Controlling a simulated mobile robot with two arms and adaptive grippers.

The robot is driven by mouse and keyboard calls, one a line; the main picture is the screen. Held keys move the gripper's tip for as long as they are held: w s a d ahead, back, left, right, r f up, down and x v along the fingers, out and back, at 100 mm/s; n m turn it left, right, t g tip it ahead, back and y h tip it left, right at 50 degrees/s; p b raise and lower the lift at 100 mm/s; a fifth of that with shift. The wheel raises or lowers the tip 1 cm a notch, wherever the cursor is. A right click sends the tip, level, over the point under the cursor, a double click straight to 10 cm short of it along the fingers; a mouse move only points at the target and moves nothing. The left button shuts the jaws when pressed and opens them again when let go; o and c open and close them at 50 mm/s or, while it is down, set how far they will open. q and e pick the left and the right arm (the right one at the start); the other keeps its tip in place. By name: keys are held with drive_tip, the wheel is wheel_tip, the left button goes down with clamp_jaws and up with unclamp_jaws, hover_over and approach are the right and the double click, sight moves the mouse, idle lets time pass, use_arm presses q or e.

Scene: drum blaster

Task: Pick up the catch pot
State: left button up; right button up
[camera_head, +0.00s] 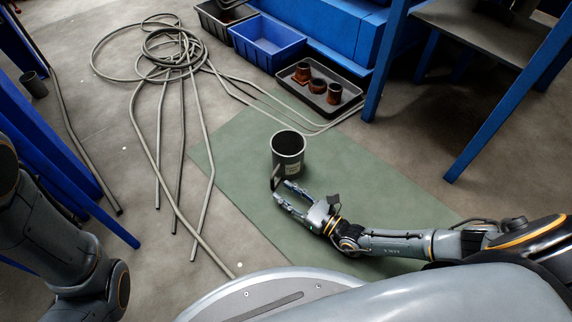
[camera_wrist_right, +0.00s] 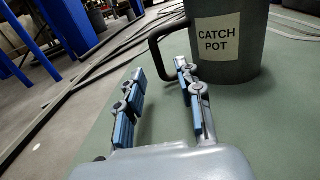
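The catch pot (camera_head: 288,150) is a dark grey mug-like pot standing upright on the green mat (camera_head: 232,150). In the right wrist view the pot (camera_wrist_right: 232,62) shows a white "CATCH POT" label and a dark handle (camera_wrist_right: 158,50) on its left side. My right gripper (camera_head: 282,193) is open, low over the mat, just in front of the pot. In the wrist view its two blue-padded fingers (camera_wrist_right: 160,70) point at the handle, with nothing between them. I cannot tell whether a fingertip touches the handle. My left arm shows at the left edge; its gripper is out of view.
Grey hoses (camera_head: 172,60) lie coiled on the floor to the left. A blue bin (camera_head: 266,44) and a dark tray (camera_head: 318,92) with rusty parts are behind the mat. Blue frame legs (camera_head: 388,60) stand at the right. The mat beside the pot is clear.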

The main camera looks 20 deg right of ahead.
sight(272, 183)
drive_tip(key=b+x, duration=0.3)
drive_tip(key=x, duration=0.2)
drive_tip(key=shift+a+r, duration=0.1)
drive_tip(key=shift+w+a+r, duration=0.1)
drive_tip(key=shift+w, duration=0.1)
clamp_jaws()
drive_tip(key=shift+r, duration=0.15)
